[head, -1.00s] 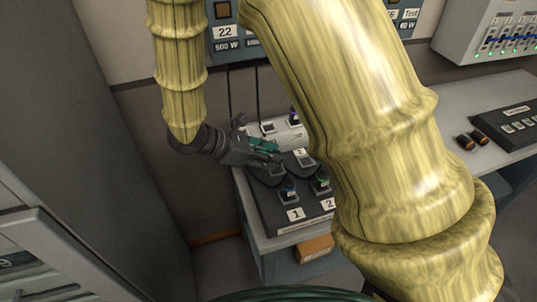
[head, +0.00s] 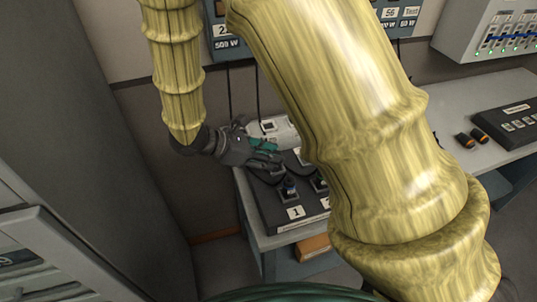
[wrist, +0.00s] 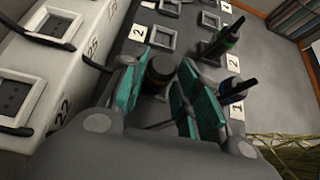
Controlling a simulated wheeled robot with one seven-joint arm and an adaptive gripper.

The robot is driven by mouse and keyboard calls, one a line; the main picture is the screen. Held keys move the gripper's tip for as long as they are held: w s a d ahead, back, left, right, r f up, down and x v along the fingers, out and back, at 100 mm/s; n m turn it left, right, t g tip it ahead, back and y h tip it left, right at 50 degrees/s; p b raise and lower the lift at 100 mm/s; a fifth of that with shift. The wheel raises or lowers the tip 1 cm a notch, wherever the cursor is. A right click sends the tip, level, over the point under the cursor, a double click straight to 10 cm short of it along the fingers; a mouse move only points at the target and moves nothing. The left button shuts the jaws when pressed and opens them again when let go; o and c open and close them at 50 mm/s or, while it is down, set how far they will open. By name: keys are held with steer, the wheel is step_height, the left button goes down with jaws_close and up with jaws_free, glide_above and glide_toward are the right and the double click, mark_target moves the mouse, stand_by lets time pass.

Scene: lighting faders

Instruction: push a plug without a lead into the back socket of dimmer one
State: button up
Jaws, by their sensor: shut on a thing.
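My gripper (head: 268,157) is over the back left of the black dimmer box (head: 268,210), above dimmer one, marked by label 1 (head: 296,212). In the wrist view its teal fingers (wrist: 157,88) are shut on a dark round plug (wrist: 159,70) with a brownish rim; no lead shows on it. A blue-banded plug (wrist: 232,92) stands in dimmer one's front socket. Dimmer one's back socket is mostly hidden under the fingers and plug, so I cannot tell whether the plug is in it. The back socket of dimmer two (wrist: 160,38) is open and empty.
A white unit (head: 277,130) with sockets and cables sits close behind the box. Two dark orange-ended plugs (head: 474,136) lie farther right on the grey bench, near a black panel (head: 512,122). My arm hides the box's right part.

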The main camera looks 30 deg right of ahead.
stand_by(0.4)
steer(key=o, duration=1.1)
steer(key=shift+a, duration=0.1)
